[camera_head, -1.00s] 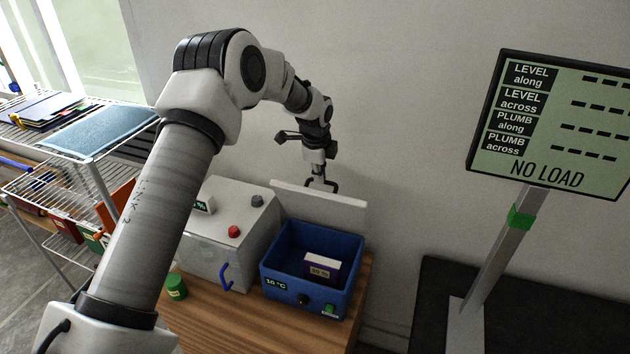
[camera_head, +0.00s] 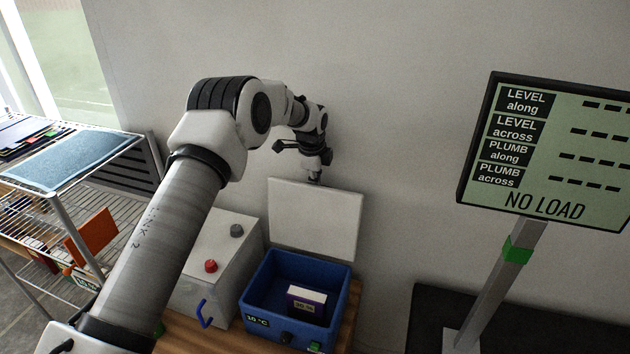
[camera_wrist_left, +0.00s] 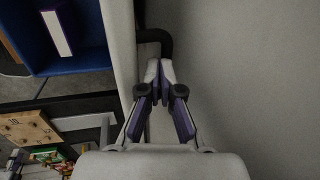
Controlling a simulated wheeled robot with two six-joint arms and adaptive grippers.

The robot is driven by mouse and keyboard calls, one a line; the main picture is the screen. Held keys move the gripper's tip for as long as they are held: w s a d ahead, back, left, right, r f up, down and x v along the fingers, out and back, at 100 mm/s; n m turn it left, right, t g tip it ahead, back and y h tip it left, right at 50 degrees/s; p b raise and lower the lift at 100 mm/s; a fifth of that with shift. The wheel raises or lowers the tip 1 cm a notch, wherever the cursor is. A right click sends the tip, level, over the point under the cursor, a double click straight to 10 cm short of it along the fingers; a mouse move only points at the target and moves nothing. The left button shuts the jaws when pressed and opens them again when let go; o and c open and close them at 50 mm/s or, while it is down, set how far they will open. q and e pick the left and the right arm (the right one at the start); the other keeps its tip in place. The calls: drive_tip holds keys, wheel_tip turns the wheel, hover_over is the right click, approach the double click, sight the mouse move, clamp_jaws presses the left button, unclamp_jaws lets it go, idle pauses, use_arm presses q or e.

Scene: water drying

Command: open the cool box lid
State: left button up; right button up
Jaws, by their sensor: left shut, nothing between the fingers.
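The cool box (camera_head: 258,297) is a blue open-topped box on the wooden table, with a "10 °C" label on its front. Its white lid (camera_head: 312,220) stands raised about upright along the back edge, its inner face showing. A purple and white pack (camera_head: 306,301) lies inside. My left gripper (camera_head: 315,180) is at the lid's top edge, partly hidden behind it. In the left wrist view its fingers (camera_wrist_left: 159,70) are shut and empty, close to a black handle (camera_wrist_left: 166,42) by the pale lid edge (camera_wrist_left: 121,50). I cannot tell whether they touch. My right gripper is out of view.
A grey-white box (camera_head: 222,250) with red and grey knobs and a blue hook stands left of the cool box. A wire rack (camera_head: 98,228) is farther left. A "NO LOAD" display (camera_head: 548,150) stands right on a post. The wall is close behind the lid.

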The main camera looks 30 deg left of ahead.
use_arm(q)
drive_tip(key=shift+o, duration=0.7)
drive_tip(key=shift+s+d+f, duration=0.15)
drive_tip(key=shift+s+f, duration=0.35)
drive_tip(key=shift+f, duration=0.2)
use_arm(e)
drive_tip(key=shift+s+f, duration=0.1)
use_arm(q)
drive_tip(key=shift+w+f, duration=0.2)
drive_tip(key=shift+w, duration=0.15)
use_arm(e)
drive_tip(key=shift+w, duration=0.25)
use_arm(q)
drive_tip(key=shift+w+r, duration=0.1)
drive_tip(key=shift+a+r, duration=0.15)
drive_tip(key=shift+a, duration=0.1)
